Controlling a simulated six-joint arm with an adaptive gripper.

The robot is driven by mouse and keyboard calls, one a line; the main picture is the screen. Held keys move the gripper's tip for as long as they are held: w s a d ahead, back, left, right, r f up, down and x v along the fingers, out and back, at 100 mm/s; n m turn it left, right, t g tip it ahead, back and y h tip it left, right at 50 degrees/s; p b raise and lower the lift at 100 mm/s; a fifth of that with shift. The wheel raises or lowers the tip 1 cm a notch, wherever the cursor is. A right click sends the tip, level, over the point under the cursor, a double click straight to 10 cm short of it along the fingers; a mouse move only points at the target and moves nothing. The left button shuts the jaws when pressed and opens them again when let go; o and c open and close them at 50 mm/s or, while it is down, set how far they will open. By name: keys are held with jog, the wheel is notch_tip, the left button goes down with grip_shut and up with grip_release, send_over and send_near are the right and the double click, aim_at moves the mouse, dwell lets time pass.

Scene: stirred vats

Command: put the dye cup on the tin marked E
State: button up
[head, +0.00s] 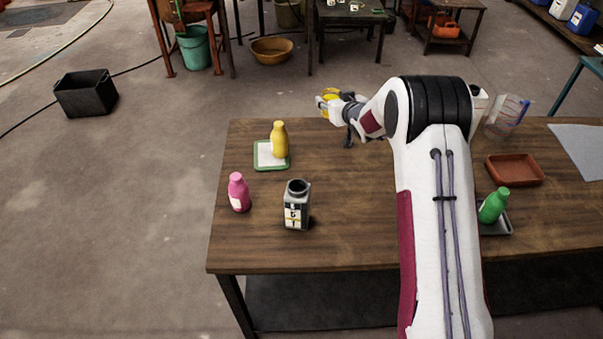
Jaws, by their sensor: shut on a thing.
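My gripper (336,103) is over the far edge of the table, left of my arm's bend. It is shut on a small yellow-and-white thing (328,93), which looks like the dye cup; the fingers partly hide it. A grey tin (297,208) with a dark open mouth and a pale label stands upright on the table's near left part. The mark on its label is too small to read surely, so I cannot tell whether it is E. My gripper is well behind this tin and apart from it.
A yellow bottle (280,140) stands on a green-edged mat (262,155). A pink bottle (238,193) stands left of the tin. At right are a green bottle (494,205), a reddish tray (515,169) and a clear jug (506,116). The table's middle is clear.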

jog(key=shift+y, duration=0.3)
jog(key=r, duration=0.2)
jog(key=s+r, duration=0.1)
jog(key=r, duration=0.2)
jog(key=s+d+r, duration=0.1)
jog(key=r, duration=0.2)
jog(key=shift+s+r, duration=0.1)
jog(key=shift+s, duration=0.15)
jog(key=s+a+r+n+y, duration=0.2)
jog(key=s+r, duration=0.4)
jog(key=s, duration=0.2)
jog(key=n+g+y, duration=0.5)
jog(key=n, duration=0.1)
send_over(298, 186)
jog(key=shift+f, duration=0.9)
jog(key=shift+f, duration=2.95)
jog(key=shift+f, duration=2.1)
